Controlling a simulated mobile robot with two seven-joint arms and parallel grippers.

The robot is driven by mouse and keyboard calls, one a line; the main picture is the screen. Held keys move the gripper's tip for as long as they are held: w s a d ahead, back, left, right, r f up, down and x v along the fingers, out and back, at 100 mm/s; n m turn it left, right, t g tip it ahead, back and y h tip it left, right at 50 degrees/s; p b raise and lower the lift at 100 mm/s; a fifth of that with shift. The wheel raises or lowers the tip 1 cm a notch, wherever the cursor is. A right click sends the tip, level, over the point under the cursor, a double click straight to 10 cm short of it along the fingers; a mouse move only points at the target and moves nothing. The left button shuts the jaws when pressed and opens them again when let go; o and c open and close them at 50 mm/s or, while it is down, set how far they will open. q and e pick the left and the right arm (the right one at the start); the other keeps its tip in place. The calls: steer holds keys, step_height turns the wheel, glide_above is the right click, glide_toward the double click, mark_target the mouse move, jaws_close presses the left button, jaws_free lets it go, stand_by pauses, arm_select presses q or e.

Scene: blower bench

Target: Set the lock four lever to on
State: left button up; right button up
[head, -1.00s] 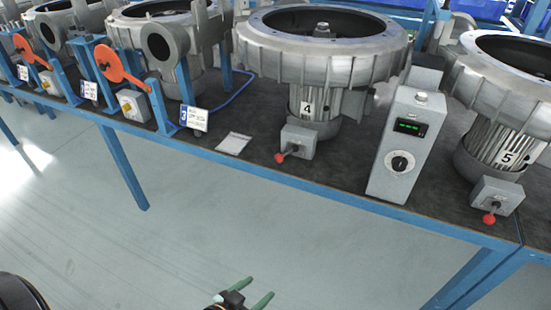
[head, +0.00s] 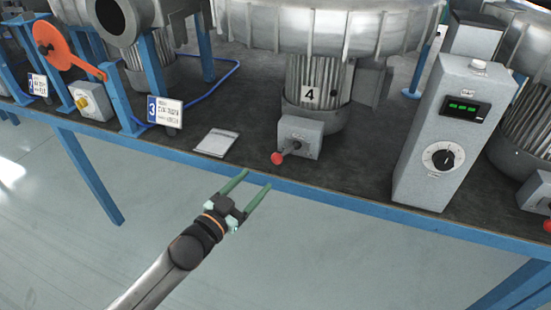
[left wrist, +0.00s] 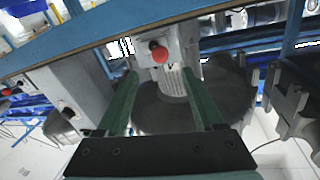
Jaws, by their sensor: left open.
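The lock four lever (head: 280,157) has a red knob on a short dark stem. It sticks out to the lower left from a grey switch box (head: 301,137) at the foot of the blower marked 4 (head: 318,85). My left gripper (head: 258,183) is open and empty, with green fingers pointing up toward the bench edge. It is below and left of the red knob, apart from it. In the left wrist view the red knob (left wrist: 159,54) shows between and beyond the two open fingers (left wrist: 163,95). My right gripper is not in view.
A grey control box with a green display and dial (head: 452,130) stands right of blower 4. A paper card (head: 215,142) lies left of the lever. A blue bench edge (head: 345,203) runs below. Orange lever (head: 65,52) is at far left.

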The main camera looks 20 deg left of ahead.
mark_target(273, 163)
arm_select(q)
steer(key=b+x, duration=0.1)
steer(key=x, duration=1)
steer(key=shift+w, duration=0.15)
jaws_close()
stand_by(1.1)
